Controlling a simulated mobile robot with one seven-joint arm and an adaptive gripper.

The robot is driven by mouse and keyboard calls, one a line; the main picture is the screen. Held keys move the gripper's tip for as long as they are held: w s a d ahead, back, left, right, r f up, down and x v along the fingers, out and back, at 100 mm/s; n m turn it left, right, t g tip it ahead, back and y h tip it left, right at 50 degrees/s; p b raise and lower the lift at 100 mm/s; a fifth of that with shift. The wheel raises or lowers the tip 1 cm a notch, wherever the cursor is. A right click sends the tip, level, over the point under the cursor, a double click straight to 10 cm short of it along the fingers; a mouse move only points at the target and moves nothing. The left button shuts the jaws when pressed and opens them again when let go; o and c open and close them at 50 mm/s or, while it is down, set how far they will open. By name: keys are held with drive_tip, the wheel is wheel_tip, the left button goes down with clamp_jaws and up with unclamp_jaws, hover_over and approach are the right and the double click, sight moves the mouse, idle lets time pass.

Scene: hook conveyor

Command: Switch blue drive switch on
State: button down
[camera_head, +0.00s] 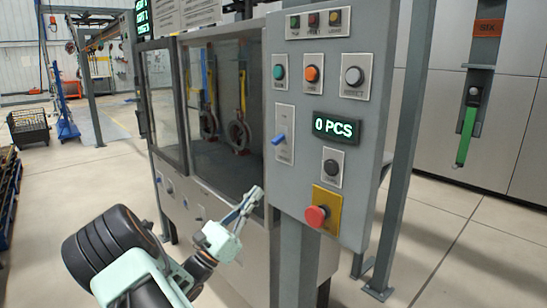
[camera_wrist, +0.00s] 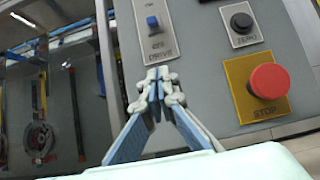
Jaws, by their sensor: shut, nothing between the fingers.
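The blue drive switch (camera_head: 279,139) is a small blue lever on a pale vertical plate, on the left side of the grey control panel (camera_head: 304,200). In the wrist view the blue switch (camera_wrist: 152,22) sits at the top centre, above a "DRIVE" label. In that view its lever lies near the upper part of the plate, just under a partly cut-off label. My gripper (camera_head: 257,192) is shut and empty, in front of the panel's lower left. In the wrist view my gripper's fingertips (camera_wrist: 158,74) are together below the switch, and they appear apart from it.
A red stop button (camera_head: 316,215) on a yellow plate and a black button (camera_head: 331,168) are right of the switch. A "0 PCS" display (camera_head: 336,128) and green, orange and white buttons are above. A glazed cabinet (camera_head: 165,105) with hanging hooks stands left.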

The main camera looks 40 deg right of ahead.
sight(285, 138)
drive_tip(key=x, duration=0.9)
drive_tip(key=shift+d+r, duration=0.15)
drive_tip(key=shift+d, duration=0.2)
drive_tip(key=r, duration=0.1)
drive_tip(key=a+r, duration=0.1)
drive_tip(key=r, duration=0.1)
drive_tip(key=shift+a+r, duration=0.2)
drive_tip(key=shift+r, duration=0.25)
drive_tip(key=shift+r+p, duration=0.2)
drive_tip(key=shift+p, duration=0.2)
